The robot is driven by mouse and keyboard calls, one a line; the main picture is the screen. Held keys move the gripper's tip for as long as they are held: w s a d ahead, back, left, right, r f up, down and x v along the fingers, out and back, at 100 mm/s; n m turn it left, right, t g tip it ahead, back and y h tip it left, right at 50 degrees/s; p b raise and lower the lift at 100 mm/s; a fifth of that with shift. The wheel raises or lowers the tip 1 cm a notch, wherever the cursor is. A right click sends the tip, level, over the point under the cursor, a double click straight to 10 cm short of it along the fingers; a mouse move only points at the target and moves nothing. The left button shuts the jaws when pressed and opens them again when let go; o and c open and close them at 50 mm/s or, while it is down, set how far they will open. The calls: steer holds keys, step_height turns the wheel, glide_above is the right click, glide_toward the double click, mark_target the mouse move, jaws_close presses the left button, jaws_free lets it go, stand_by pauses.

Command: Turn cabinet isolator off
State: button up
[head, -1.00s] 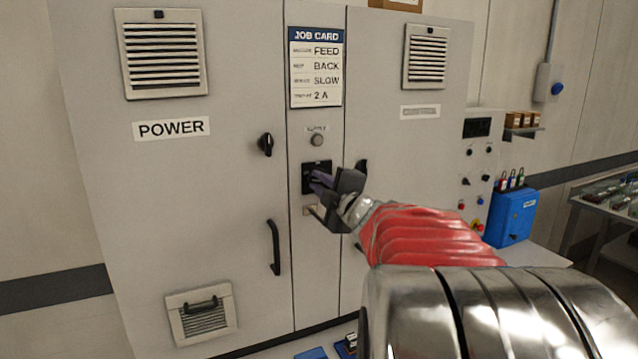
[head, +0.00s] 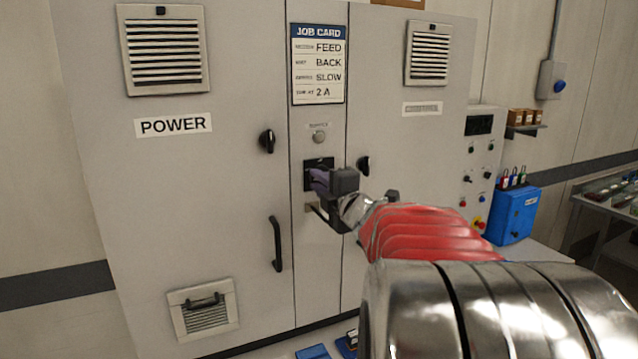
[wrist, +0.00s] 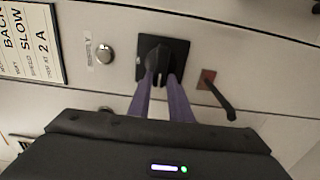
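The isolator (head: 310,176) is a black square plate with a dark handle on the cabinet's narrow middle strip. My gripper (head: 318,180) is in front of it and hides much of it in the head view. In the wrist view the isolator plate (wrist: 180,48) is clear, and the two purple fingertips (wrist: 161,80) lie on either side of the handle (wrist: 157,56). They appear closed on it. The handle's exact angle is hard to read. The grey cabinet (head: 245,80) has its doors shut.
A round grey button (head: 319,137) is above the isolator; a small brownish plate with a dark lever (wrist: 220,98) is below it. Black knobs (head: 267,141) and a door handle (head: 276,244) stick out nearby.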

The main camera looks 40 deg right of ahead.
steer(key=o, duration=0.4)
steer(key=shift+d, duration=0.15)
steer(key=shift+c, duration=0.2)
steer(key=shift+s, duration=0.15)
steer(key=shift+s, duration=0.2)
steer(key=v, duration=1.3)
